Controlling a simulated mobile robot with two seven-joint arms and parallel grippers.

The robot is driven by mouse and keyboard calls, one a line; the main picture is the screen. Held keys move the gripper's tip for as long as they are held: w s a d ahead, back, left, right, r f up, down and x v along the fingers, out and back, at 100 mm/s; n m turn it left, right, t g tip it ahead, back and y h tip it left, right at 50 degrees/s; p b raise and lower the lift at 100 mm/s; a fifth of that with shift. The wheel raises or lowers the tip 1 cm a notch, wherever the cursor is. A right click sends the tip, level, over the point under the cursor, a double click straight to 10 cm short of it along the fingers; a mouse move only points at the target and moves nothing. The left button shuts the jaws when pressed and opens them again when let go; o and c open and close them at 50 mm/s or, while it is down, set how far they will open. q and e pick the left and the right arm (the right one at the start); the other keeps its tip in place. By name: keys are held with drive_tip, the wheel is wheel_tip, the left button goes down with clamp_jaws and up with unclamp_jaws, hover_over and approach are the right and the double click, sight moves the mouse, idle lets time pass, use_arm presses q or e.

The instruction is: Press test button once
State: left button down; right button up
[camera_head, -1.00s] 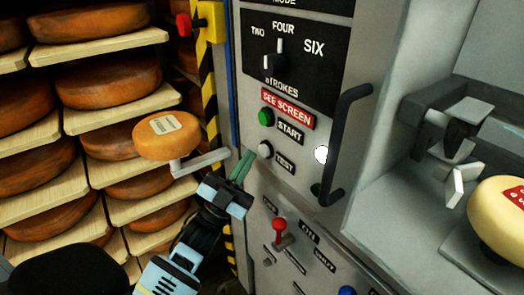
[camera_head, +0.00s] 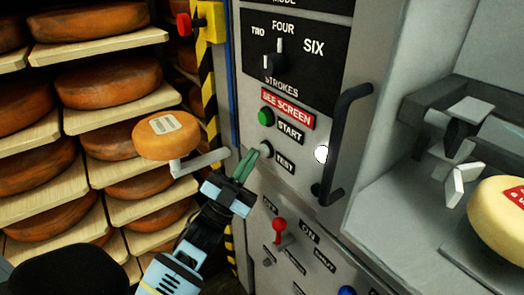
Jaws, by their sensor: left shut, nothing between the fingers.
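The test button (camera_head: 267,149) is a small grey-white round button on the machine's front panel, left of the label "TEST" (camera_head: 285,162). My left gripper (camera_head: 252,155) comes up from below with its green fingers closed together and empty. Its fingertips are right at the left side of the test button; whether they touch it I cannot tell. My right gripper is not in view.
The green start button (camera_head: 266,117) sits just above, under a red "SEE SCREEN" label (camera_head: 288,108). A black handle (camera_head: 345,145) stands to the right. A red-knobbed lever (camera_head: 279,226) is below. Cheese wheels (camera_head: 108,82) fill shelves at left.

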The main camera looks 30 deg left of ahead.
use_arm(q)
drive_tip(key=shift+w+d, duration=0.15)
drive_tip(key=shift+w, duration=0.2)
idle(0.7)
drive_tip(key=shift+s, duration=0.1)
drive_tip(key=shift+s+a, duration=0.35)
drive_tip(key=shift+s, duration=0.35)
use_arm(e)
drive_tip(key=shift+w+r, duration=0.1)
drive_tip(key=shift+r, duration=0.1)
use_arm(q)
drive_tip(key=shift+s+a+p, duration=0.2)
drive_tip(key=shift+s+a, duration=0.1)
drive_tip(key=shift+s, duration=0.45)
drive_tip(key=shift+s+a+p, duration=0.2)
drive_tip(key=shift+s+a, duration=0.15)
drive_tip(key=shift+s, duration=0.45)
drive_tip(key=shift+s+a+p, duration=0.2)
drive_tip(key=shift+s+a, duration=0.1)
drive_tip(key=shift+s, duration=0.45)
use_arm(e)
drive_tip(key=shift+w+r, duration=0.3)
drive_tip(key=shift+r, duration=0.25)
